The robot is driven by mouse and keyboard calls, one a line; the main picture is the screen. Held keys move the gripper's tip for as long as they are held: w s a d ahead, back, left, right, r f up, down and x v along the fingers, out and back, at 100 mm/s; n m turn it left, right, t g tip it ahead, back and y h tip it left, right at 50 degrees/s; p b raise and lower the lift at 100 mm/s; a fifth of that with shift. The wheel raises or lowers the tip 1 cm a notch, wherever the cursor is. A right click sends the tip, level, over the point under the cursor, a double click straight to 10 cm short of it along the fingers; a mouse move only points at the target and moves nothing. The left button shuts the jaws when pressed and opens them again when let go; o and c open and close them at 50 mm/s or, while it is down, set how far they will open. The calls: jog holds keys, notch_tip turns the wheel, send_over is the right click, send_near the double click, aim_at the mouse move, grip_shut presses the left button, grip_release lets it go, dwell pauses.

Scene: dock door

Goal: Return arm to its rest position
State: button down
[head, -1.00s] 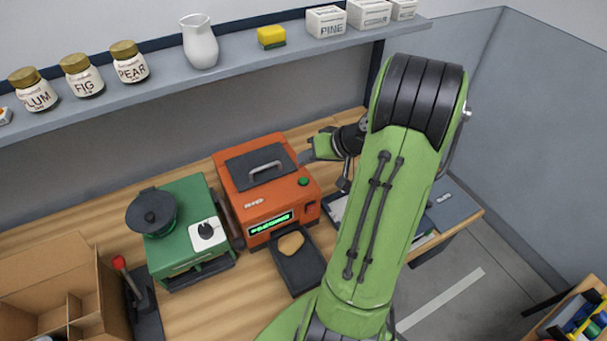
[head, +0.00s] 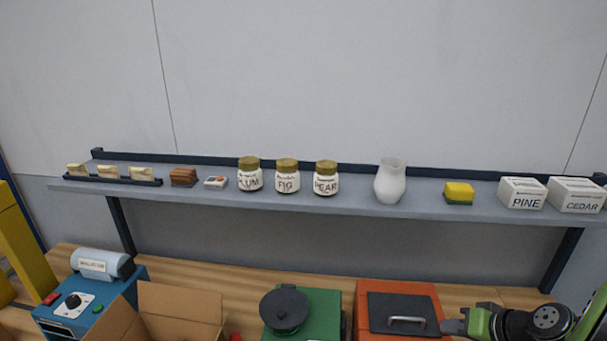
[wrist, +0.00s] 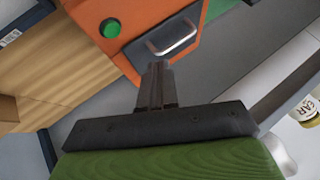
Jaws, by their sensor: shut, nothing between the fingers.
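My gripper (head: 462,327) is at the lower right of the head view, beside the orange machine (head: 440,298) with the grey lid and handle. Most of my arm is cut off by the picture's right and bottom edges. In the wrist view, the fingers of my gripper (wrist: 157,85) are together with nothing between them. Their tips appear just below the handle (wrist: 173,36) of the orange machine (wrist: 130,20); I cannot tell the exact gap. A green button (wrist: 110,28) shows on the machine there.
A wall shelf (head: 340,207) holds jars (head: 287,178), a white jug (head: 390,182), a yellow-green sponge (head: 458,193) and labelled boxes (head: 522,193). On the bench stand a green machine (head: 322,305) with a dark pan, an open carton (head: 180,302) and a blue machine (head: 75,310).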

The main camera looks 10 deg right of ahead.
jog(key=s+a+r+n+g+h+b, duration=0.1)
jog(key=a+r+n, duration=0.15)
jog(key=a, duration=0.55)
jog(key=s+a+r+n+g, duration=0.1)
jog(key=a+r+g, duration=0.15)
jog(key=a, duration=0.55)
jog(key=s+a+r+h, duration=0.1)
jog(key=s+a, duration=0.2)
jog(key=s, duration=0.3)
jog(key=s+a+r+n+t+h, duration=0.1)
jog(key=s+a+r, duration=0.1)
jog(key=s, duration=0.5)
jog(key=shift+a+r+b, duration=0.25)
jog(key=shift+a+b, duration=0.15)
jog(key=shift+a, duration=0.15)
jog(key=shift+s, duration=0.1)
dwell(0.9)
